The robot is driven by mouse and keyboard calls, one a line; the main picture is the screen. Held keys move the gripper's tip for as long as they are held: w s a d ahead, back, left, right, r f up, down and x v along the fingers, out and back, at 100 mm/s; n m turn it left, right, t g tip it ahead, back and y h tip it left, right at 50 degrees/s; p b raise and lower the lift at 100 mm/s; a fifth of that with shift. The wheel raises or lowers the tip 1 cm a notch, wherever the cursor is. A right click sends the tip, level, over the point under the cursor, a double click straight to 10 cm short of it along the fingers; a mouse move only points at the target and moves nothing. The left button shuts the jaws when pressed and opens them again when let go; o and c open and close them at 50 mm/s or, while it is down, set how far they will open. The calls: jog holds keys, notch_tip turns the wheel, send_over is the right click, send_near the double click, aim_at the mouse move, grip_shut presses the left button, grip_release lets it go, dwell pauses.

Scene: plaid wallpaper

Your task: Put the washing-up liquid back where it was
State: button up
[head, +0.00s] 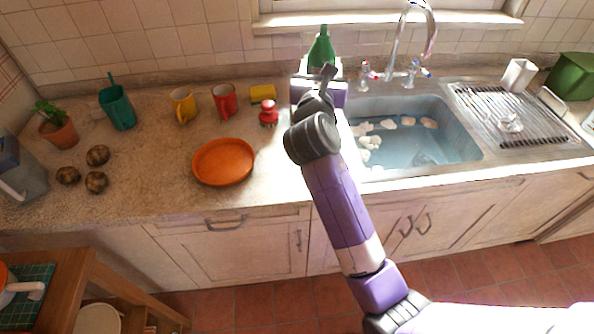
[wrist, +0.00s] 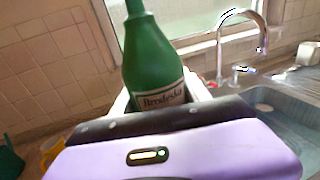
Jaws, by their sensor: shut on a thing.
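The washing-up liquid is a green bottle (head: 321,50) with a pale label, and it stands upright in my gripper at the back of the counter, left of the sink. It also fills the middle of the wrist view (wrist: 150,62), where its label shows and its base is hidden behind my gripper's body. My gripper (wrist: 160,98) is shut on the bottle, with a pale finger on each side of it. In the head view my arm hides the lower part of the bottle, so I cannot tell whether its base touches the counter.
Red (head: 225,101) and yellow (head: 183,105) mugs and an orange plate (head: 223,162) are further left. The sink (head: 421,148) with its tap (head: 431,33) is right. The front counter is partly clear.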

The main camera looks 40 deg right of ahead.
notch_tip(320, 180, down, 20)
jog(key=b, duration=0.3)
jog(key=shift+a+f+b, duration=0.1)
jog(key=shift+f+b, duration=0.15)
jog(key=shift+b, duration=0.1)
jog(key=shift+f, duration=0.1)
jog(key=shift+f, duration=0.1)
jog(key=o, duration=1.6)
jog(key=shift+r, duration=0.25)
jog(key=b+v, duration=0.1)
jog(key=v, duration=1.1)
